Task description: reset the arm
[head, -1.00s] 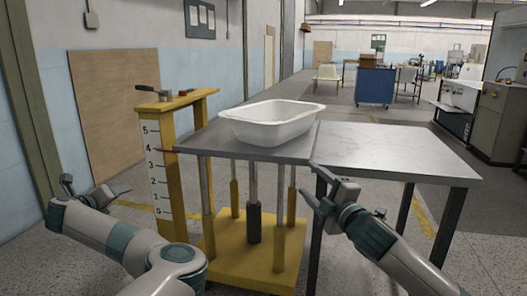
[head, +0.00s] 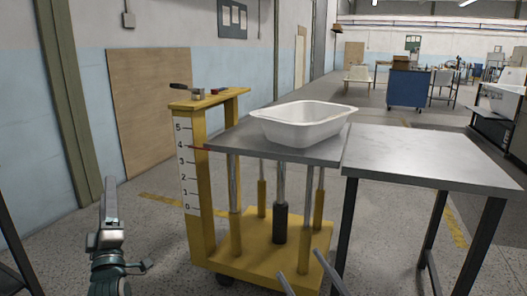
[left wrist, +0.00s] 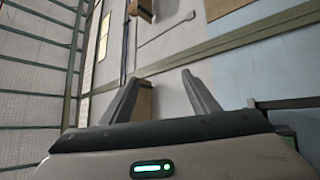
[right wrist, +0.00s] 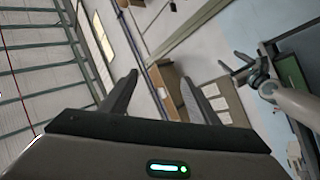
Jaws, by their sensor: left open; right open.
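My left gripper (head: 112,225) is at the lower left of the head view, raised and well left of the yellow lift. Its two fingers stand apart with nothing between them in the left wrist view (left wrist: 162,82). My right gripper shows only as two finger tips (head: 302,262) at the bottom edge of the head view, in front of the lift base. In the right wrist view (right wrist: 158,80) its fingers are apart and empty. A white tub (head: 300,132) sits upright on the grey lift platform (head: 232,141), apart from both grippers.
The yellow lift (head: 262,247) has a numbered scale (head: 188,165) with a red pointer near 4. A grey metal table (head: 420,155) adjoins the platform on the right. A blue cabinet (head: 408,88) stands far back. Open floor lies left of the lift.

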